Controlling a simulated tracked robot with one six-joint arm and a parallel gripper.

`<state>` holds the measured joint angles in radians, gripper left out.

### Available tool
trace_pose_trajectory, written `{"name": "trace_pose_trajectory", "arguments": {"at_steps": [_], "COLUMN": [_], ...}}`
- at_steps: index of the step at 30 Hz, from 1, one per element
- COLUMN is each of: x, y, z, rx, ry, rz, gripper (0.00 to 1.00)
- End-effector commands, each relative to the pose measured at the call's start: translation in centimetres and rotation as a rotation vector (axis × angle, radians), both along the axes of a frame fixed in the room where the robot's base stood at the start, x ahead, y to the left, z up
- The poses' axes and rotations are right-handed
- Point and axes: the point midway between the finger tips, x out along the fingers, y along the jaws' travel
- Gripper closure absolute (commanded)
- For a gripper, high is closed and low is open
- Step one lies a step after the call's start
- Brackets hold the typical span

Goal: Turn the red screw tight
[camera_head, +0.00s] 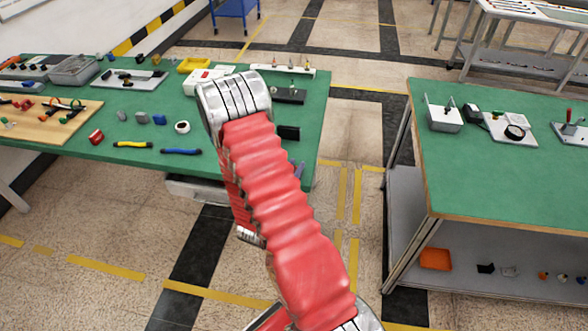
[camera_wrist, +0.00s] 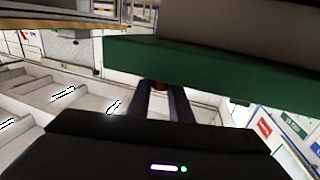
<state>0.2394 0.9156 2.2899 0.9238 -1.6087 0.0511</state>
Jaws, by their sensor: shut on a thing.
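In the wrist view the two dark fingers of my gripper (camera_wrist: 164,90) reach away from me. The green edge of a bench top (camera_wrist: 205,68) runs just above the fingertips. In the head view my red-sleeved arm covers the middle, and neither my gripper nor the screw can be made out there.
A second green bench (camera_head: 490,180) stands at the right, with a shelf below. Tiled floor lies open between them.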

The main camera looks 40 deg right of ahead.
Motion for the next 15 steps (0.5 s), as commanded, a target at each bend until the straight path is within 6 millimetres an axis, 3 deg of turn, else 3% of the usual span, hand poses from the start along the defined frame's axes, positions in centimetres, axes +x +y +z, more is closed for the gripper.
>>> {"name": "trace_pose_trajectory", "arguments": {"at_steps": [15], "x": [-0.06], "y": [-0.22], "z": [0.06], "rx": [-0.001], "ry": [-0.002], "rz": [-0.088], "gripper": [1.0]}}
